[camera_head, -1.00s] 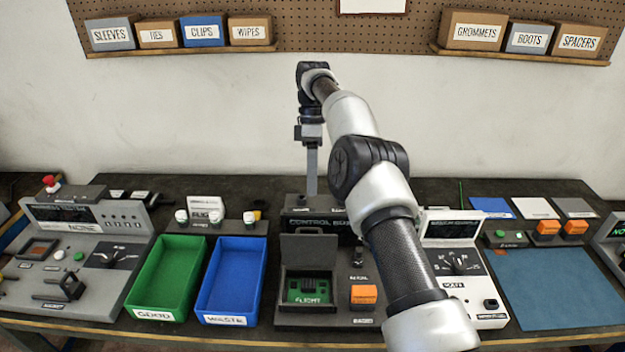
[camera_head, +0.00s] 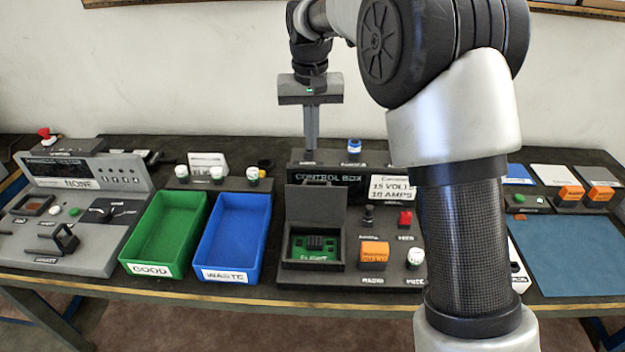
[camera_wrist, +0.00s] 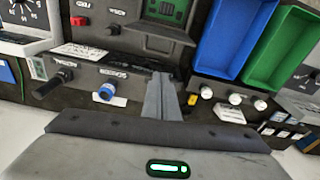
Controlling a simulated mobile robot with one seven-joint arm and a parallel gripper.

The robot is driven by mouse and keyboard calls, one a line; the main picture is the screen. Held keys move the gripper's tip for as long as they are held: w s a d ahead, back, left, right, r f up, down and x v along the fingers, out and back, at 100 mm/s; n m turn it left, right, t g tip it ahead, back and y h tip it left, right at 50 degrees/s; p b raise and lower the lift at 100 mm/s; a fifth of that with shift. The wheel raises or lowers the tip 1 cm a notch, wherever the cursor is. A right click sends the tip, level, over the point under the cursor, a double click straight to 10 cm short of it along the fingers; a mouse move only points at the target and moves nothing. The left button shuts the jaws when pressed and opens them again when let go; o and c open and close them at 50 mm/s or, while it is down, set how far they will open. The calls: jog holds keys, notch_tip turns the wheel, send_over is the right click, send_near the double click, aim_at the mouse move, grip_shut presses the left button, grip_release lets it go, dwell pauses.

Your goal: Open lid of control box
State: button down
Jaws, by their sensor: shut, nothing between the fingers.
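The control box (camera_head: 294,277) is a dark unit on the bench, with a "CONTROL BOX" panel at its back. Its lid (camera_head: 314,208) stands upright, hinged up behind a compartment that shows a green board (camera_head: 316,246) marked "FLIGHT". The green board also shows in the wrist view (camera_wrist: 168,10). My gripper (camera_head: 311,146) points down above the back of the control box, behind the raised lid. Its fingers are together with nothing between them, and in the wrist view the fingertips (camera_wrist: 162,84) are near the back panel. Whether they touch it I cannot tell.
A green bin (camera_head: 139,268) labelled GOOD and a blue bin (camera_head: 207,273) labelled WASTE stand left of the box. An orange block (camera_head: 374,252) sits right of the compartment. A blue knob (camera_head: 354,148) stands at the back panel.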

aim_at(316, 199)
jog(key=shift+m, duration=0.5)
jog(key=f, duration=1)
jog(key=shift+w+d+b, duration=0.1)
jog(key=shift+w+b, duration=0.2)
jog(key=shift+w, duration=0.05)
